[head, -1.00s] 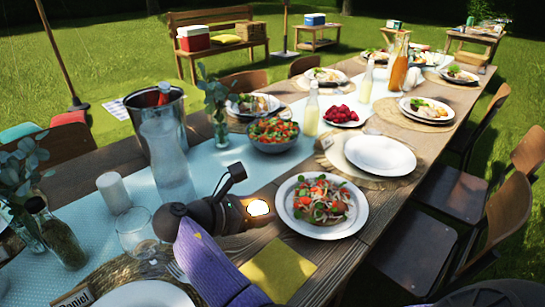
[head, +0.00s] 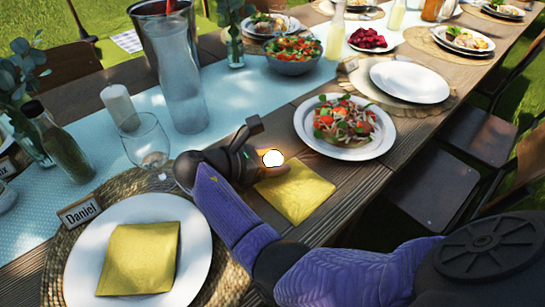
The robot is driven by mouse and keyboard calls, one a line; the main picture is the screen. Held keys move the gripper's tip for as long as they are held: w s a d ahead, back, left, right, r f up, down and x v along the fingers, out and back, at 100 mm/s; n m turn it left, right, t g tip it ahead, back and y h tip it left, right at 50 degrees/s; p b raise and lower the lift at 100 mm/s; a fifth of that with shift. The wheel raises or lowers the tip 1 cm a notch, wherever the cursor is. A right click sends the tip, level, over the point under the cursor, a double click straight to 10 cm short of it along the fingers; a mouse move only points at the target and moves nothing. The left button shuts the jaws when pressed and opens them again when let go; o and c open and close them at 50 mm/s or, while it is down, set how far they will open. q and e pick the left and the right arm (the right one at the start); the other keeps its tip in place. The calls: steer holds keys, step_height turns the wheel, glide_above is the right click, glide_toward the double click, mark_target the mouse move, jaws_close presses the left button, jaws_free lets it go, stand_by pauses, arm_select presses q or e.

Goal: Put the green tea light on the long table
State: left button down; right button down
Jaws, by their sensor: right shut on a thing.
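My right gripper (head: 258,146) is over the long wooden table (head: 350,185), just beyond the yellow napkin beside the salad plate. It is shut on a small glowing tea light (head: 273,158), which shows as a bright white spot with an orange edge. No green shows on it; the fingers and glare hide much of it. The tea light appears close above the table or napkin edge; I cannot tell whether it touches. My left gripper is not in view.
A yellow napkin (head: 297,192) and a salad plate (head: 345,150) lie close by. A wine glass (head: 147,143), a tall carafe (head: 180,85) and a white candle (head: 119,105) stand to the left. A white plate (head: 195,265) is in front.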

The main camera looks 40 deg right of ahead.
jaws_free()
steer(key=shift+f, duration=0.3)
steer(key=shift+r, duration=0.3)
steer(key=p+v, duration=0.2)
steer(key=v, duration=0.9)
steer(key=shift+r, duration=0.2)
steer(key=shift+a+r, duration=0.2)
steer(key=shift+a, duration=0.2)
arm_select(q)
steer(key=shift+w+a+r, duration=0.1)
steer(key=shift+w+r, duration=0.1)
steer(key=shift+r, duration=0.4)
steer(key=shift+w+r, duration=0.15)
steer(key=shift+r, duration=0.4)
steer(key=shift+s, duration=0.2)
